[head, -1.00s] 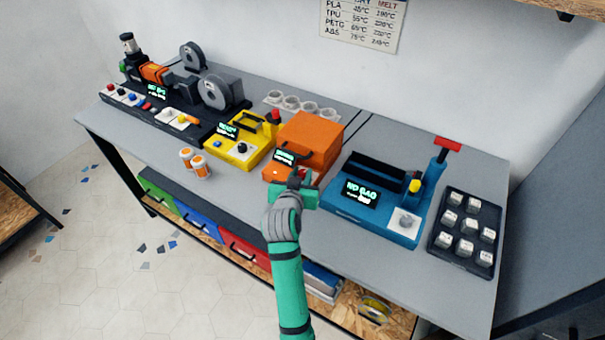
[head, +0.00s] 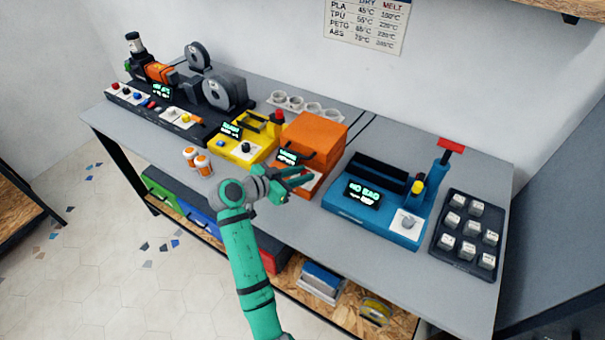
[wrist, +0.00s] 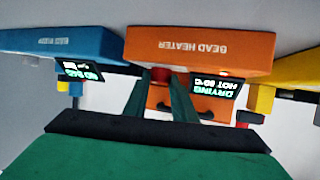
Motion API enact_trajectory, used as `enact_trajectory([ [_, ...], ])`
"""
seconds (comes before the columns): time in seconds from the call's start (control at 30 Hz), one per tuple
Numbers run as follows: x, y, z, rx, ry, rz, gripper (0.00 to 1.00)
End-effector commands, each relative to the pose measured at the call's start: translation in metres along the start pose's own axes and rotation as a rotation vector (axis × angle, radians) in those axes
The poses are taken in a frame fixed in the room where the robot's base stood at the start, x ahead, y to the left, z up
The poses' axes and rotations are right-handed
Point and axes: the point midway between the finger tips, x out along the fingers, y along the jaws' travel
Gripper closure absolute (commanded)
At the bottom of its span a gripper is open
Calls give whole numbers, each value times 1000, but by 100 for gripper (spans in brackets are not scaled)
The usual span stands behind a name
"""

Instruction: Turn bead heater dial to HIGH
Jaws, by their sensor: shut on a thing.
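The bead heater (head: 316,135) is an orange box on the bench, with a lit display (head: 287,157) on its front left. In the wrist view, which is upside down, its front reads BEAD HEATER (wrist: 200,45) and its display (wrist: 215,87) reads DRYING with a HOT line. My gripper (head: 306,176) is at the heater's low front. In the wrist view, the two green fingers of my gripper (wrist: 160,88) are shut on the red dial (wrist: 160,74). The fingers partly hide the dial, so its pointer and setting marks cannot be read.
A blue machine (head: 375,213) with a NO BAG display stands close on the right, and a yellow machine (head: 245,145) on the left. Orange-and-white jars (head: 198,162) stand near the bench's front edge. A dark tray of white cubes (head: 468,235) lies far right.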

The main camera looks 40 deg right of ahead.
Motion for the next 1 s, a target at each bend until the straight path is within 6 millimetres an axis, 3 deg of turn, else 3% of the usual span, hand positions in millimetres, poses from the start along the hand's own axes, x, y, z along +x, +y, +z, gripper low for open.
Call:
enact_trajectory([
  [0.33, -2, -6, 2, 42, -3, 103, 98],
  [0.83, -4, -9, 4, 46, -4, 109, 98],
  [0.87, -4, -9, 4, 45, -4, 109, 69],
  [0.9, -4, -9, 4, 46, -3, 109, 59],
  [1.0, -4, -8, 3, 47, -3, 112, 58],
])
